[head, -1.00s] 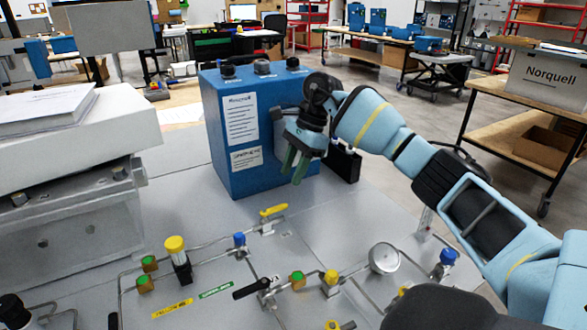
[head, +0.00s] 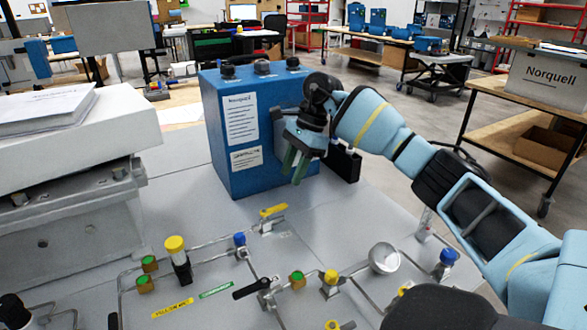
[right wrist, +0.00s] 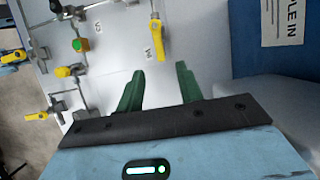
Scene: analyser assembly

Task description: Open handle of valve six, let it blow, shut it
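My right gripper (head: 294,172) hangs in front of the blue box, fingers down, above the panel. In the right wrist view its two green fingers (right wrist: 160,72) are apart with nothing between them. A yellow valve handle (head: 273,210) lies on the panel below and left of the gripper. In the right wrist view a yellow handle (right wrist: 158,42) shows just beyond the fingertips, apart from them, beside a small label I cannot read surely. A black handle (head: 251,289) and another yellow handle (head: 341,325) are nearer me. I cannot tell which valve is six. My left gripper is out of view.
The blue box (head: 230,165) stands close behind the right gripper. Pipes, a round gauge (head: 384,257), a yellow-topped valve (head: 175,245) and blue caps (head: 447,257) rise from the panel (head: 345,215). A large pale grey unit (head: 80,230) stands at left.

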